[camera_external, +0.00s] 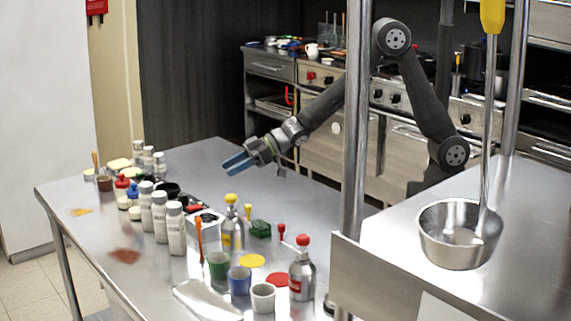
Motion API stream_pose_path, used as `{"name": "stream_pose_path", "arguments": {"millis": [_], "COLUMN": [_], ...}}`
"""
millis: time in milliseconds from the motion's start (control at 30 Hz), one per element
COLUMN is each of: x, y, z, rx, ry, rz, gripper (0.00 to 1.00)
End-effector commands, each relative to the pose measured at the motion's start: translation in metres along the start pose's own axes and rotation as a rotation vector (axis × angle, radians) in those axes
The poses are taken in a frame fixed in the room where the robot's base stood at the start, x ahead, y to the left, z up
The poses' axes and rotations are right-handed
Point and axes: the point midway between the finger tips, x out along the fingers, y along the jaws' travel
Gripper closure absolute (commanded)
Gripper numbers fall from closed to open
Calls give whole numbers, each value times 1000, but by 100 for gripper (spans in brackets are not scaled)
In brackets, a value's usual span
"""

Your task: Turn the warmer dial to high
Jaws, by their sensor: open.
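My gripper (236,163) is open and empty, with blue-grey fingers pointing left and down above the steel table (300,190). A small silver box (206,228) with a dark round part on top stands on the table, below and left of my gripper; it may be the warmer. I cannot make out a dial setting on it. The gripper is apart from the box. An orange-handled utensil stands in front of the box and hides part of it.
White shaker bottles (176,230) stand left of the box. A yellow-topped bottle (232,232), cups (239,281) and a red-topped bottle (302,272) stand in front. A metal post (354,140) and bowl (455,245) are at right. The table's far side is clear.

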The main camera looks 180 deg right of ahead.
Motion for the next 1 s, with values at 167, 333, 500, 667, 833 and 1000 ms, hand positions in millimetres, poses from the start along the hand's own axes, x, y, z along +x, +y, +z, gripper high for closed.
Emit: {"name": "stream_pose_path", "arguments": {"millis": [167, 333, 500, 667, 833, 1000], "x": [-17, -17, -22, -28, -35, -39], "y": [-2, 25, 65, 106, 147, 178], "z": [-42, -12, 14, 24, 18, -1], "rx": [-5, -250, -553, -846, -1163, -1485], "ry": [8, -141, -283, -388, -462, -492], "rz": [0, 51, 126, 209, 304, 402], "gripper": [52, 52, 52, 52, 52, 52]}}
